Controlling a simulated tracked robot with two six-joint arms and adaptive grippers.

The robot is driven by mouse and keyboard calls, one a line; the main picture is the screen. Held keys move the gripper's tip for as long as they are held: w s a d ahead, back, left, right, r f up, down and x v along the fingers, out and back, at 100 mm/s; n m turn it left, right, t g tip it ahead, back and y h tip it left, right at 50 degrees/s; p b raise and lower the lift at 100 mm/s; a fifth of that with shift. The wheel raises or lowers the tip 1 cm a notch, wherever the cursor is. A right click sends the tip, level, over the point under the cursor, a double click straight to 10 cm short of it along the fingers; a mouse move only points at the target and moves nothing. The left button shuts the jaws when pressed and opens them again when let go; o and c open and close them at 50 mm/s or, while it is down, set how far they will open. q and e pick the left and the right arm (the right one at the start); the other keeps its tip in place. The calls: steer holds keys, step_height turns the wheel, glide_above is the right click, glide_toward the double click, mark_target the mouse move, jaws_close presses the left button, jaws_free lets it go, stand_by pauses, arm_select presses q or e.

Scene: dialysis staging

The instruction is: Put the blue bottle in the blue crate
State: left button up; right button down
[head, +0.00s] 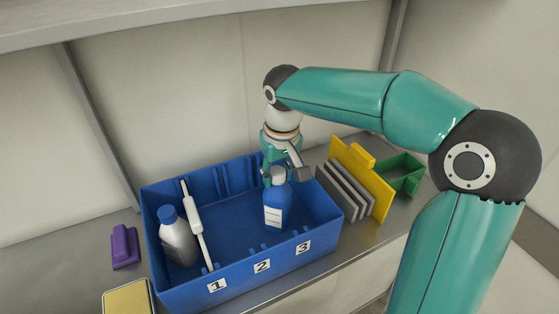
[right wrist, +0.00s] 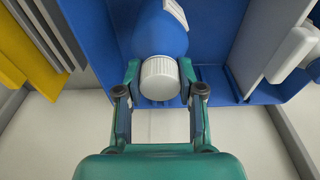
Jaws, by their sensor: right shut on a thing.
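The blue bottle (head: 277,212), with a pale cap and a white label, is upright inside the walls of the blue crate (head: 185,292), behind labels 2 and 3. I cannot tell whether its base touches the crate floor. My right gripper (head: 283,171) is shut on the bottle near its cap. In the right wrist view the fingers (right wrist: 160,82) are on both sides of the blue bottle's white cap and shoulder (right wrist: 160,35). My left gripper is not in view.
A white bottle with a blue cap (head: 178,243) stands in the crate behind label 1, beside a white divider (head: 196,218). Right of the crate are grey plates (head: 345,190), a yellow panel (head: 366,180) and a green bin (head: 405,172). A purple block (head: 124,246) and a yellow-topped box (head: 127,298) are at left.

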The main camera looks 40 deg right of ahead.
steer(key=w+d+p, duration=0.1)
steer(key=w+d+f, duration=0.1)
steer(key=d, duration=0.1)
steer(key=shift+w+d+p, duration=0.3)
steer(key=shift+w+p, duration=0.05)
stand_by(0.3)
steer(key=shift+f+b, duration=0.5)
steer(key=shift+f, duration=0.2)
steer(key=c, duration=0.7)
jaws_free()
